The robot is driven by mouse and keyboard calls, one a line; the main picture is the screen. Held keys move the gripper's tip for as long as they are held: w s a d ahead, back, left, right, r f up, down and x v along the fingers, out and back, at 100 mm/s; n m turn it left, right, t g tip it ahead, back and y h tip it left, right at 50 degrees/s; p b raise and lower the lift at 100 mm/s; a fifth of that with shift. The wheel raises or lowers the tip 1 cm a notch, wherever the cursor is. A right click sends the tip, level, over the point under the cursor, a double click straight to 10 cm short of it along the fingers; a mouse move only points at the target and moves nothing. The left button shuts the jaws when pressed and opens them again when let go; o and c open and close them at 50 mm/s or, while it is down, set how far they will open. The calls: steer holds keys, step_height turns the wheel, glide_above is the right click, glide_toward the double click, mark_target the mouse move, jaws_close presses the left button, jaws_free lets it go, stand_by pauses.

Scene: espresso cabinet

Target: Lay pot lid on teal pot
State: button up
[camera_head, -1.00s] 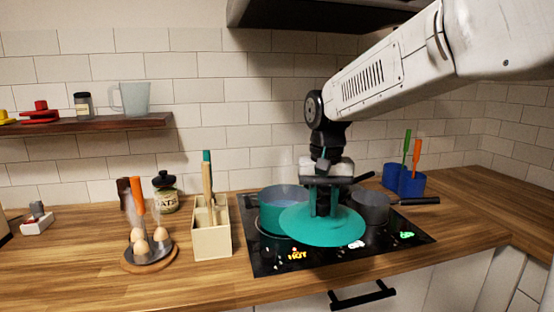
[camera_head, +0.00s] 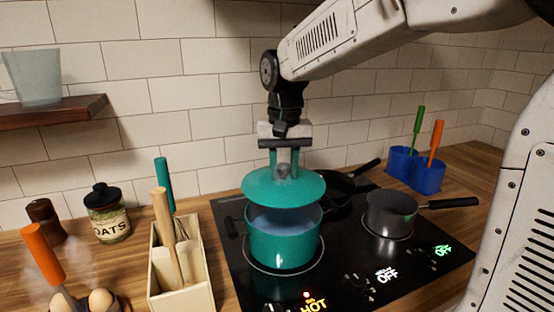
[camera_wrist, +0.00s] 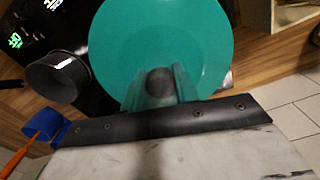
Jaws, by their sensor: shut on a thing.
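The teal pot lid (camera_head: 262,188) hangs level above the teal pot (camera_head: 284,242), with a gap between lid and rim. The pot stands open on the cooktop with bluish contents visible. My gripper (camera_head: 285,170) is above the lid and shut on its dark round knob. In the wrist view my gripper's teal fingers (camera_wrist: 160,88) close around the knob, and the lid (camera_wrist: 170,35) fills the upper middle. The lid hides the pot in that view.
The black cooktop (camera_head: 345,262) shows a HOT sign near the pot. A grey saucepan (camera_head: 391,212) stands to the right and a black pan (camera_head: 335,190) behind. A wooden utensil holder (camera_head: 182,275) is close on the left. Blue cups (camera_head: 427,177) stand at the back right.

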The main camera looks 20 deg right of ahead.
mark_target(284, 181)
stand_by(0.4)
steer(key=shift+s, duration=0.2)
steer(key=shift+f, duration=2.7)
steer(key=shift+f, duration=0.85)
stand_by(1.3)
steer(key=o, duration=1.8)
steer(key=shift+c, duration=0.2)
steer(key=shift+r, duration=0.1)
steer(key=shift+r, duration=3.45)
